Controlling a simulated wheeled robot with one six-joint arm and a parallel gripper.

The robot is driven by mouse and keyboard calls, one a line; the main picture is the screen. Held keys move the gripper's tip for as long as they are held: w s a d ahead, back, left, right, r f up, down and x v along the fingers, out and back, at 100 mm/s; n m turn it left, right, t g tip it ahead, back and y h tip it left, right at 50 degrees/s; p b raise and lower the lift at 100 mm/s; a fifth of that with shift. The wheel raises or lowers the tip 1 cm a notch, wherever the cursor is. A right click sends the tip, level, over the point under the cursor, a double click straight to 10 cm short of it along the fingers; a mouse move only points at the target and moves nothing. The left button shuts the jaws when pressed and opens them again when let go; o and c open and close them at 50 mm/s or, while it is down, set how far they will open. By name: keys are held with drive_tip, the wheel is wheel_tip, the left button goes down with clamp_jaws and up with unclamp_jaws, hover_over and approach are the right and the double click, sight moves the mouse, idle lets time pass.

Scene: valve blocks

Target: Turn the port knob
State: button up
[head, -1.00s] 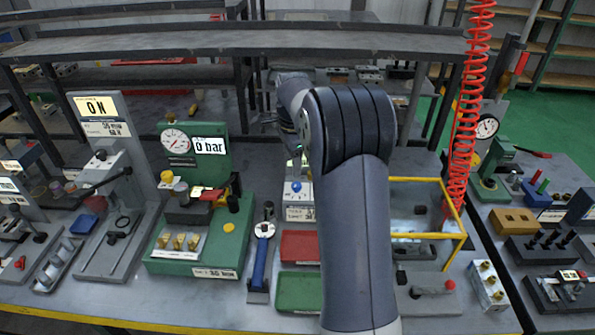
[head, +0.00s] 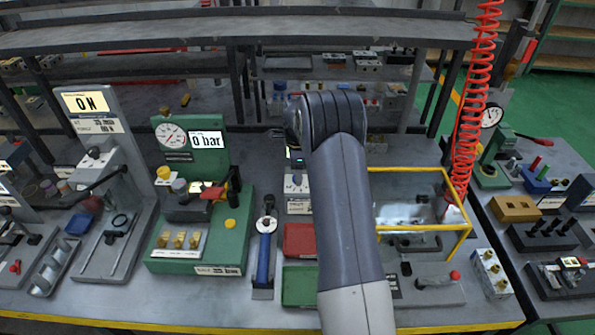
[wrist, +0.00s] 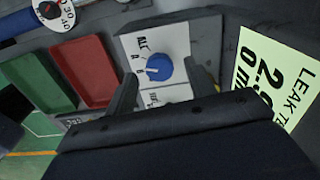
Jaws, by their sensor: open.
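The port knob (wrist: 158,68) is a round blue knob with a white pointer line, on a light grey box (wrist: 190,40) with printed letters around it. The same knob (head: 298,180) shows small in the head view, just left of my arm. In the wrist view my gripper (wrist: 163,70) is open. Its two dark fingers appear on either side of the knob, with space beside it. I cannot tell how far the fingertips are from the knob in depth. In the head view my gripper is hidden behind my arm.
A red tray (wrist: 88,70) and a green tray (wrist: 28,80) lie left of the box. A yellow-green leak test display (wrist: 275,75) stands to its right. In the head view a yellow frame (head: 455,190) stands right of my arm and a green gauge block (head: 200,240) left.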

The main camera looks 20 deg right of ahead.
drive_tip(key=shift+f, duration=0.6)
drive_tip(key=c, duration=1)
